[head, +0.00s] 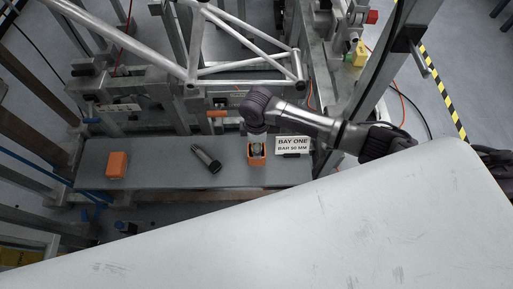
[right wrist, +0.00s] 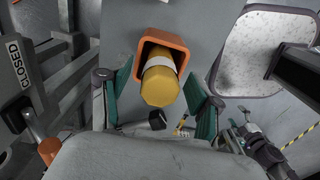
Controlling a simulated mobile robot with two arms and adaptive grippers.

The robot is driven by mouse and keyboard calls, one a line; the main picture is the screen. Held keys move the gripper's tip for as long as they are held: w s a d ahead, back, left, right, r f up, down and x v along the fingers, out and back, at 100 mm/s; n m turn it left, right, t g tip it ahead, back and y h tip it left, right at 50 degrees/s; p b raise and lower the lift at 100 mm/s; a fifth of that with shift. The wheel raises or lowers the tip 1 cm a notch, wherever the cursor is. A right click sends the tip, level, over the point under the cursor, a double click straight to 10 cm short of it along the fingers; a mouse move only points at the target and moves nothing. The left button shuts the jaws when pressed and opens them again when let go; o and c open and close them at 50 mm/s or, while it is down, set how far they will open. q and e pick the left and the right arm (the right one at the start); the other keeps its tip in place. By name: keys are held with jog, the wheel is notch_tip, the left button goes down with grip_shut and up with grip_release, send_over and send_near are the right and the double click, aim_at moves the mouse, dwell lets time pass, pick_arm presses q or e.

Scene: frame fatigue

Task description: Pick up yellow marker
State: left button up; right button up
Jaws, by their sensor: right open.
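The yellow marker (right wrist: 161,86) shows large in the right wrist view as a thick yellow cylinder with a white band. Its far end sits inside an orange square holder (right wrist: 178,47). In the head view the orange holder (head: 257,158) stands on the grey shelf, with the marker mostly hidden in it. My right gripper (right wrist: 160,98) is open, its green-padded fingers on either side of the marker, with gaps visible on both sides. In the head view the right gripper (head: 257,131) points down just above the holder, its fingertips unclear. My left gripper is not in view.
The grey shelf (head: 146,152) also bears an orange block (head: 117,165), a dark cylinder (head: 206,158) and a BAY ONE sign (head: 293,144) close right of the holder. A metal tube frame (head: 235,68) stands behind. A large pale panel (head: 330,225) fills the foreground.

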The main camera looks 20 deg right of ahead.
grip_shut()
notch_tip(320, 180, up, 18)
jog(key=p, duration=0.1)
dwell(0.7)
jog(key=c, duration=0.8)
grip_release()
grip_shut()
